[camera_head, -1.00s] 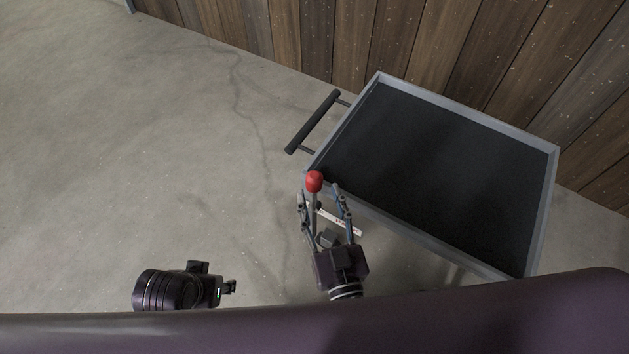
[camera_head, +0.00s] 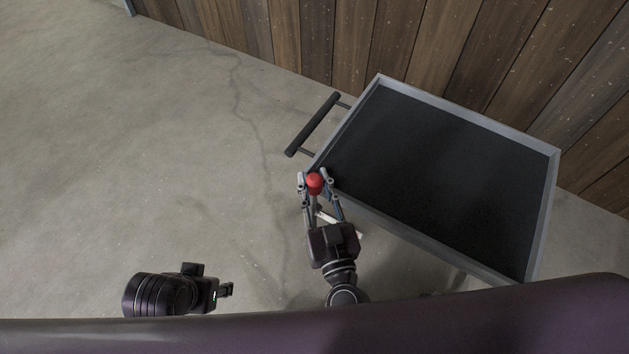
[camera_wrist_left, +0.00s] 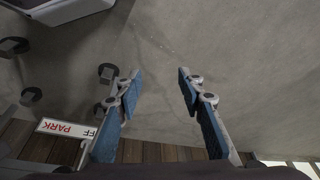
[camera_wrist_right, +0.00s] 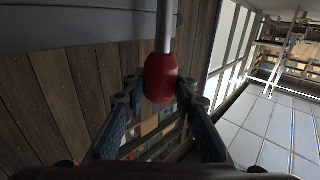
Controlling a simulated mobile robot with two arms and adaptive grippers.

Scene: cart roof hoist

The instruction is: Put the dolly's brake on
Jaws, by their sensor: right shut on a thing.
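The dolly (camera_head: 540,215) is a grey-rimmed cart with a black deck and a dark push handle (camera_head: 318,123) at its left end. The brake lever's red knob (camera_head: 314,183) stands at the dolly's near left corner; in the right wrist view the knob (camera_wrist_right: 161,78) sits on a metal rod. My right gripper (camera_head: 315,180) has its fingers on both sides of the knob and is shut on it. A white label plate (camera_wrist_left: 68,130) reading "PARK" and a partly hidden "FF" shows in the left wrist view. My left gripper (camera_wrist_left: 158,78) is open and empty, apart from the dolly.
A plank wall (camera_head: 330,40) runs behind the dolly. The concrete floor (camera_head: 150,130) to the left is clear. Dark caster wheels (camera_wrist_left: 107,72) show in the left wrist view.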

